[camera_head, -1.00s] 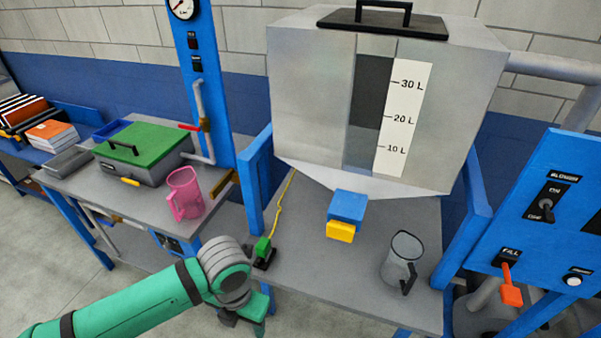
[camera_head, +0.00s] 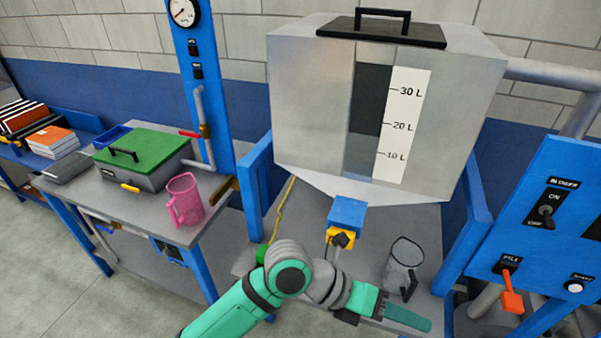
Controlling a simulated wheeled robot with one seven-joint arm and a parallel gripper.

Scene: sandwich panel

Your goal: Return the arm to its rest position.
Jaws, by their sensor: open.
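My green arm rises from the bottom of the view, bends at a grey joint, and its far end reaches right over the front of the centre table.
A metal tank (camera_head: 310,110) with a litre scale stands over the centre table. The clear jug (camera_head: 402,265) is close to my gripper. A blue panel (camera_head: 555,215) with an orange lever is at right. A pink jug (camera_head: 185,200) and green-lidded box (camera_head: 140,155) are on the left bench.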

